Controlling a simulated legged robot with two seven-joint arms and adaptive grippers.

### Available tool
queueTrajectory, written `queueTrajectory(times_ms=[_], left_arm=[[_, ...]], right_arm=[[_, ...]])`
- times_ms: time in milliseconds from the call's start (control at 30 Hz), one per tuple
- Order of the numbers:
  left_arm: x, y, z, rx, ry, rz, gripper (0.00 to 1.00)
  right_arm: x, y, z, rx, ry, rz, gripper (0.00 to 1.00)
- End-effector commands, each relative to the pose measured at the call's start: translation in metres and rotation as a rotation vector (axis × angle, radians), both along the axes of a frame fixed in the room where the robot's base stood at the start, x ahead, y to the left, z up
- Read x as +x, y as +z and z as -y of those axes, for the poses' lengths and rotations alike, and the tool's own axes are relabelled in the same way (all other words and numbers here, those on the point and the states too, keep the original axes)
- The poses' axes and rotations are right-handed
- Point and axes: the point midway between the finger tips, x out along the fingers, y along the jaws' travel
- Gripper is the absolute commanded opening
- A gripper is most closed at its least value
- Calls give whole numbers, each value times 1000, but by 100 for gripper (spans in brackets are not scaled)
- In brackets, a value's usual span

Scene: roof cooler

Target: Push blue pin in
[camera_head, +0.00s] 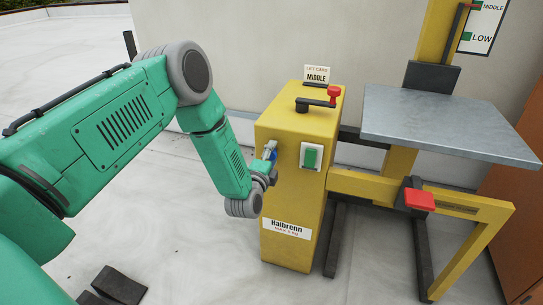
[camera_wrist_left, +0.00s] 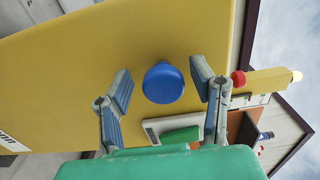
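The blue pin (camera_wrist_left: 163,82) has a round knob and sticks out from the side face of the yellow housing (camera_head: 297,130). In the left wrist view it sits between the two fingers of my left gripper (camera_wrist_left: 163,86). The fingers are spread, with a visible gap on each side of the knob. In the head view my left gripper (camera_head: 265,163) is at the left side of the housing, and the pin cannot be made out clearly there. How far the fingertips are from the housing face is hard to tell. My right gripper is not in view.
A crank with a red knob (camera_head: 333,90) tops the housing, and a green switch (camera_head: 310,156) is on its front. A grey platform (camera_head: 450,122) and a red pedal (camera_head: 419,199) are to the right. A wall stands behind; the pale floor at left is open.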

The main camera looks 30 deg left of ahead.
Motion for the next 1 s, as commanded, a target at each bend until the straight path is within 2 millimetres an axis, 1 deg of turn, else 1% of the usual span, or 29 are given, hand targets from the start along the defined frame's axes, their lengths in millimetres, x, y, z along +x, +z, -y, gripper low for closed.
queueTrajectory(times_ms=[267,367,467,700,800,900,1000], left_arm=[[-2,2,1,1,-1,3,51],[-7,1,3,0,-2,1,51],[-20,1,6,1,-4,0,51],[-70,-1,17,-1,-4,-3,51],[-89,-1,21,0,-3,-2,51],[-103,-1,24,-1,-2,-2,51],[-112,-1,26,-1,-2,-1,51]], right_arm=[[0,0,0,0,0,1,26],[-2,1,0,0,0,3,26],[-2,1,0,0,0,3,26],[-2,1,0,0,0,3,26],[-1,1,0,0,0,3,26],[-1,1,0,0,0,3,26],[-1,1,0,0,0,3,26]])
